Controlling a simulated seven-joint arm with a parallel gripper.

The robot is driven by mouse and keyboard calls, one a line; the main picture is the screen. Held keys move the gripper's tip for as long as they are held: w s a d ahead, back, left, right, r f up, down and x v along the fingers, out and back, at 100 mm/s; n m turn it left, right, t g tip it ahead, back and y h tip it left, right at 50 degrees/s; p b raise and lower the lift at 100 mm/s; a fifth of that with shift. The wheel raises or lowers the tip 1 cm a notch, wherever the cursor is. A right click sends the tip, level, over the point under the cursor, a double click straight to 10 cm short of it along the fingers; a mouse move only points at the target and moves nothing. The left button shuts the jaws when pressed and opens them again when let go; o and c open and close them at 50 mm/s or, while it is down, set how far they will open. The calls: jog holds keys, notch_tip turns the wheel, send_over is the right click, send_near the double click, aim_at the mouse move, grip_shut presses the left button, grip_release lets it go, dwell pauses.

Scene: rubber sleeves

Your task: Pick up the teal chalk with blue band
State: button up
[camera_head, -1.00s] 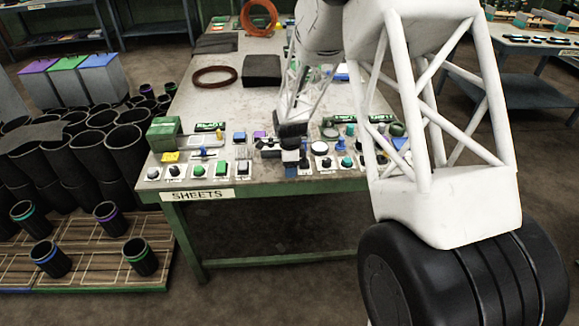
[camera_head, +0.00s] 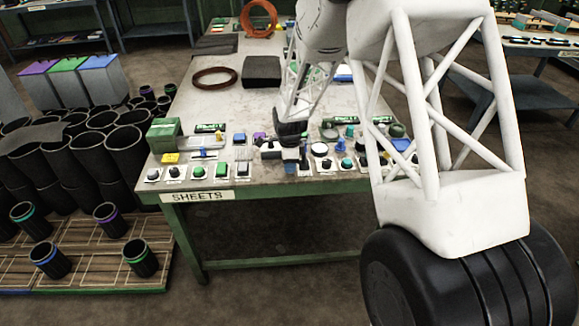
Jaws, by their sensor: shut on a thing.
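My gripper (camera_head: 291,156) is over the front middle of the green-framed table (camera_head: 240,188), among the rows of small items. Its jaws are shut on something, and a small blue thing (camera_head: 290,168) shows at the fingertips. It is too small and too covered to tell whether this is the teal chalk with the blue band. Small teal pieces (camera_head: 347,163) stand on cards to the right of the gripper.
Several buttons and knobs on white cards line the table's front, such as a green one (camera_head: 198,171). A green box (camera_head: 163,132) stands at the left corner. A black block (camera_head: 262,71) and a dark ring (camera_head: 214,77) lie farther back. Black sleeves (camera_head: 50,259) stand at left.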

notch_tip(320, 180, up, 2)
jog(key=shift+r, duration=0.1)
jog(key=s+d+r, duration=0.1)
jog(key=s+d, duration=0.1)
jog(key=s, duration=1.3)
jog(key=shift+s+d+r, duration=0.15)
jog(key=shift+s+d, duration=0.05)
jog(key=shift+s, duration=0.2)
jog(key=shift+o, duration=1.2)
jog(key=shift+c, duration=0.8)
